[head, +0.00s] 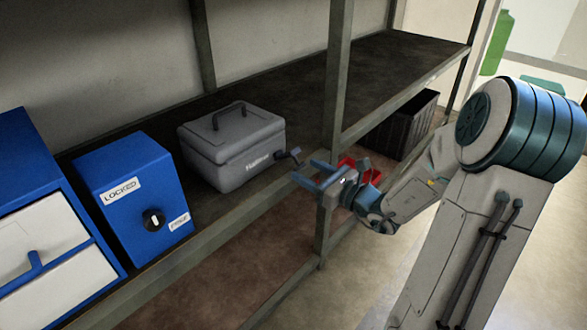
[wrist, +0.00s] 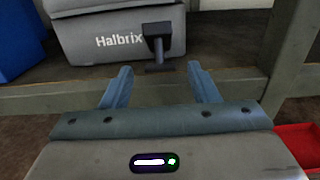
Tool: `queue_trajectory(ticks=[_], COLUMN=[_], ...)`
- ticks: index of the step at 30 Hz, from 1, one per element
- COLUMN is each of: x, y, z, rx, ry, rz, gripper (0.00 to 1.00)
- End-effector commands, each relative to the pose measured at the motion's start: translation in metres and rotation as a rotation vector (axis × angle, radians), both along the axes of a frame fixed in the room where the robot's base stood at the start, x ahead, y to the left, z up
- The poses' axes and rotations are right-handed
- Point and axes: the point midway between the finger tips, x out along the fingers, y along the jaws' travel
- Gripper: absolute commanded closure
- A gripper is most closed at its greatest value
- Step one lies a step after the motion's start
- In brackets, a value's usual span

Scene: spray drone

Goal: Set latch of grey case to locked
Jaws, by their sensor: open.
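The grey case (head: 232,147) stands on the shelf with a dark handle on its lid. Its front also shows in the wrist view (wrist: 118,38), with the word Halbrix. A dark latch lever (head: 289,155) sticks out near the right of the case's front. In the wrist view the latch (wrist: 158,42) hangs over the case's front, its lower end pointing down. My gripper (head: 308,173) is open and empty in front of the shelf edge, just short of the latch. In the wrist view my gripper's fingers (wrist: 158,80) lie on either side below the latch, apart from it.
A blue box (head: 137,196) with a knob and a LOCKED label stands left of the case. A blue and white drawer unit (head: 50,240) is at far left. A shelf post (head: 337,100) rises close behind my gripper. A black crate (head: 403,128) sits lower right.

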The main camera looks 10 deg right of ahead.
Motion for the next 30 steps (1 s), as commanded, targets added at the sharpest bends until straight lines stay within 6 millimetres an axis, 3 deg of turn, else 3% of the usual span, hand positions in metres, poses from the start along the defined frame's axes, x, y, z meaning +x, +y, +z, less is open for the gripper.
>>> queue_trajectory(ticks=[9,21,23,27,30], x=[0.039,0.046,0.046,0.046,0.046], y=[0.029,0.033,0.033,0.033,0.033], z=[-0.002,0.0,0.0,0.0,0.0], rx=[-0.001,-0.001,-0.001,0.0,-0.001], ry=[-0.001,0.001,0.001,0.0,0.001], rz=[0.002,0.0,0.0,0.0,0.0], gripper=[0.45,0.45,0.59,0.98,1.0])
